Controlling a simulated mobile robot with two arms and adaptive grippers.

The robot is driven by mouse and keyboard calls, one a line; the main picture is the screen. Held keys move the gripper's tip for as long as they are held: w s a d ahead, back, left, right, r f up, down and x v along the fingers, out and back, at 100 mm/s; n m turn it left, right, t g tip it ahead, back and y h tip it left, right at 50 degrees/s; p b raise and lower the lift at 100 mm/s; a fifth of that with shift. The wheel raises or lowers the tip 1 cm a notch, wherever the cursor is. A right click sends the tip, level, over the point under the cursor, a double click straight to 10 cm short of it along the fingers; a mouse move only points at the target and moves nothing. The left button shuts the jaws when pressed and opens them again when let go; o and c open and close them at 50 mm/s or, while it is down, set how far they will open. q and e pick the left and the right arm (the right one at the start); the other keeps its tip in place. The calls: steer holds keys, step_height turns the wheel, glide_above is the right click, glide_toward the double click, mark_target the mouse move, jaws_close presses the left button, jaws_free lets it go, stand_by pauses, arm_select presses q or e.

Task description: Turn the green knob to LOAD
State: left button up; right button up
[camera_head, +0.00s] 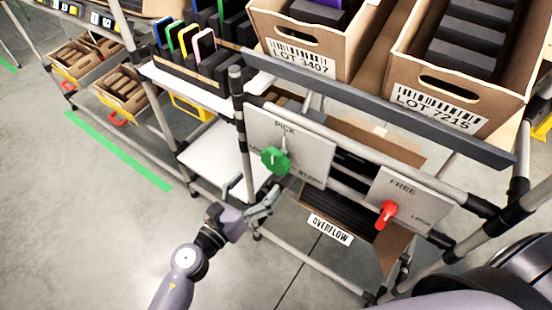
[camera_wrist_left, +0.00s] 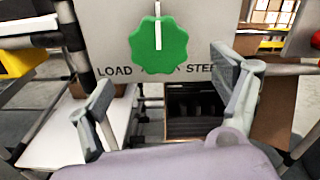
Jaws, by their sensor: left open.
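The green knob (camera_head: 275,159) sits on a grey panel (camera_head: 312,152) marked PICK at the top, on the front of the rack. In the left wrist view the knob (camera_wrist_left: 158,45) is scalloped, and its white pointer line stands upright. The word LOAD is at its lower left, a partly covered word is below it, and another starting STE is at its lower right. My left gripper (camera_head: 254,197) is open and empty, just below and in front of the knob. Its two fingers (camera_wrist_left: 165,100) stand apart on either side below the knob, not touching it. My right gripper is not in view.
A second panel (camera_head: 412,197) marked FREE carries a red knob (camera_head: 388,212) to the right. Cartons LOT 3407 (camera_head: 302,62) and LOT 7215 (camera_head: 437,108) tilt on the shelf above. An OVERFLOW bin (camera_head: 331,229) is below. A rack post (camera_head: 239,125) stands left of the green knob.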

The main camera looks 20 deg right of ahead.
mark_target(273, 166)
arm_select(q)
steer(key=x, duration=0.9)
steer(key=shift+b, duration=0.35)
steer(key=shift+c, duration=0.4)
steer(key=c, duration=1.1)
